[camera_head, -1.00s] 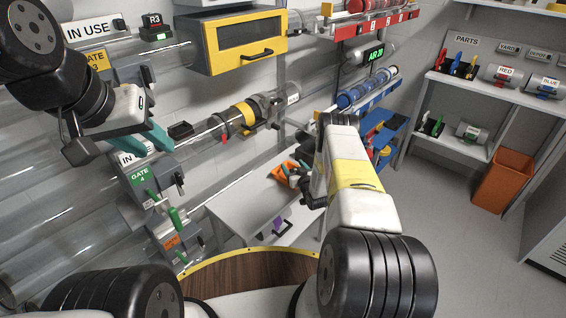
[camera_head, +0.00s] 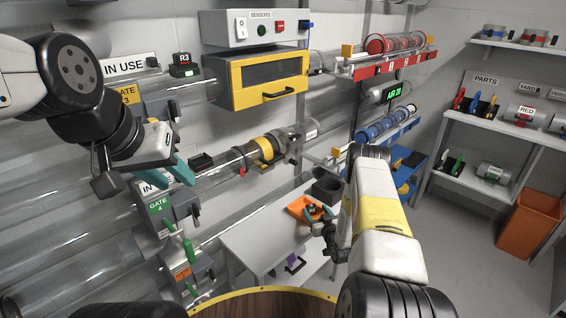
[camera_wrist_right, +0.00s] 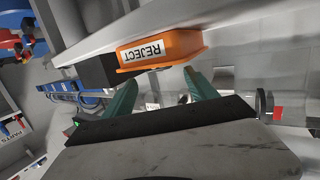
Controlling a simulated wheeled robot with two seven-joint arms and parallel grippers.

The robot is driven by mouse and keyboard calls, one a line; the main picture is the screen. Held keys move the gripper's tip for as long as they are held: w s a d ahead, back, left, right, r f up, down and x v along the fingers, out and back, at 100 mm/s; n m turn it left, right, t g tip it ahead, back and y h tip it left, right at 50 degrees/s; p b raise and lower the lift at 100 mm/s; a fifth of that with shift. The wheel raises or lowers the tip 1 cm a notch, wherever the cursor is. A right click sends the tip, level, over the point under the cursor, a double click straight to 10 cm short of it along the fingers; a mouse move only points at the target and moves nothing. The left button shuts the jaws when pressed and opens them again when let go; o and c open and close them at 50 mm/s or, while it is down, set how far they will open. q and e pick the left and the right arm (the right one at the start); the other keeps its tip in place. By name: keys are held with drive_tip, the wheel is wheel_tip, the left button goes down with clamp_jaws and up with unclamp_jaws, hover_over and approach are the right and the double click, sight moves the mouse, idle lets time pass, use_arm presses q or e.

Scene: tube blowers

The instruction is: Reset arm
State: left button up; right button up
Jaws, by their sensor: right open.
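My left arm comes in at the upper left of the head view. My left gripper (camera_head: 178,169), with teal fingers, is in front of the clear tubes, just above the green GATE 4 label (camera_head: 160,204). Its finger gap cannot be made out. My right arm reaches over the grey table. My right gripper (camera_head: 318,220) is low beside the orange tray, partly hidden by its own arm. In the right wrist view its two teal fingers (camera_wrist_right: 161,96) are spread apart with nothing between them. The orange REJECT tray (camera_wrist_right: 183,46) is beyond the fingertips there.
The orange tray (camera_head: 296,208) and a dark bin (camera_head: 325,188) stand on the grey table (camera_head: 250,238). A yellow-fronted cabinet (camera_head: 262,80) and tube racks are on the wall. Parts shelves (camera_head: 480,125) and an orange bin (camera_head: 530,225) are at right, with open floor before them.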

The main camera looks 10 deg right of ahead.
drive_tip(key=w+d+r+g+h, duration=0.1)
drive_tip(key=w+r, duration=0.2)
drive_tip(key=r, duration=0.7)
drive_tip(key=w+d+r+g+h, duration=0.1)
drive_tip(key=w+r, duration=0.2)
drive_tip(key=r, duration=0.6)
drive_tip(key=s+a+r+m+g, duration=0.1)
drive_tip(key=s+r, duration=0.2)
drive_tip(key=r, duration=0.4)
drive_tip(key=s+a+r+g, duration=0.1)
drive_tip(key=s+r, duration=0.2)
drive_tip(key=r, duration=0.5)
drive_tip(key=s+a+r+g, duration=0.2)
drive_tip(key=s+a+r, duration=0.1)
drive_tip(key=s+r, duration=0.6)
drive_tip(key=s+a+r+g, duration=0.2)
drive_tip(key=s+a, duration=0.1)
drive_tip(key=s, duration=1.2)
drive_tip(key=s+a+r+g+y, duration=0.1)
drive_tip(key=s+a+r, duration=0.1)
drive_tip(key=s, duration=1.3)
drive_tip(key=shift+a+g+y, duration=0.3)
drive_tip(key=shift+a+g, duration=0.1)
